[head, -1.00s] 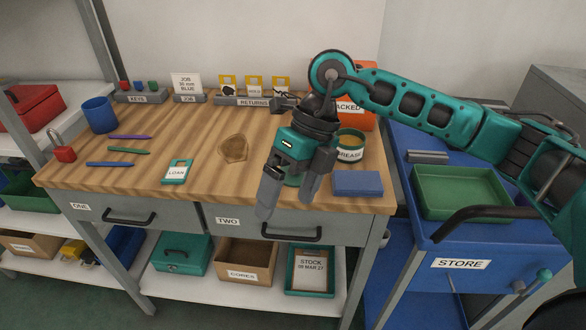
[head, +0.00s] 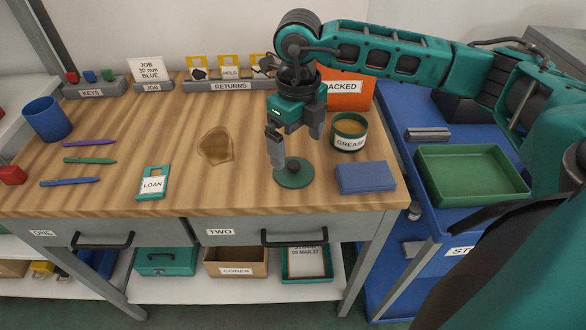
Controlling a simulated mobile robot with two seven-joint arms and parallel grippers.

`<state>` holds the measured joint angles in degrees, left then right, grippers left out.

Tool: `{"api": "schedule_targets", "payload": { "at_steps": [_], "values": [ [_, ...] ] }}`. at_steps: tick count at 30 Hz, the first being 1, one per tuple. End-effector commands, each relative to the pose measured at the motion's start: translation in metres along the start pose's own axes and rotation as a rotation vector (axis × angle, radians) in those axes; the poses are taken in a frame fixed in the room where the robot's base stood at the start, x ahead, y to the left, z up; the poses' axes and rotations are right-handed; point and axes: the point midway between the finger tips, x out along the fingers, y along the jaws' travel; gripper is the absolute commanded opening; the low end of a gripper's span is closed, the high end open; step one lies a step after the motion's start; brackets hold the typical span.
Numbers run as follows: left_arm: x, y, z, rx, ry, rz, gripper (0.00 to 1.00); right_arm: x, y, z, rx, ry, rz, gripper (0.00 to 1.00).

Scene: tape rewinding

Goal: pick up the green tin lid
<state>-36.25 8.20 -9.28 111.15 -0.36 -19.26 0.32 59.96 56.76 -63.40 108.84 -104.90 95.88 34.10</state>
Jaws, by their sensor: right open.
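The green tin lid (head: 295,175) is a round dark green disc with a small knob on top. It lies on the wooden bench top near its front edge. My right gripper (head: 299,150) points down just above and behind the lid. Its jaws are open and empty, with one finger close to the lid's left rear side; whether it touches cannot be told. The open grease tin (head: 349,142) stands right of the gripper, labelled GREASE, with brownish content. My left gripper is not in view.
A blue block (head: 366,177) lies right of the lid. A brown stain (head: 216,146) and a LOAN tag (head: 153,183) are to the left, with pens (head: 90,160) beyond. An orange PACKED box (head: 345,88) and the RETURNS rack (head: 231,85) stand behind. Bare bench lies between stain and lid.

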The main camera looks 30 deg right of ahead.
Motion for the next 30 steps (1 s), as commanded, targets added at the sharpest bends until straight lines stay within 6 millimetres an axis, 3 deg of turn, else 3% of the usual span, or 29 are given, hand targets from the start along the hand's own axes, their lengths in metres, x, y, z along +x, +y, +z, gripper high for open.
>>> {"api": "schedule_targets", "payload": {
  "at_steps": [5,15,23,30],
  "values": [
    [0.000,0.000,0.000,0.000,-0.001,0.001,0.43,0.013,0.001,0.001,-0.001,0.002,0.001,1.00],
    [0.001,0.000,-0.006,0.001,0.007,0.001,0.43,0.057,0.004,0.005,0.000,0.000,0.001,1.00],
    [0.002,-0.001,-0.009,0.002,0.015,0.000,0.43,0.059,0.004,0.005,-0.001,-0.001,0.001,1.00],
    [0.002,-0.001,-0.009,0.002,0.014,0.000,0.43,0.059,0.004,0.005,-0.001,-0.001,0.001,0.78]
  ]
}}
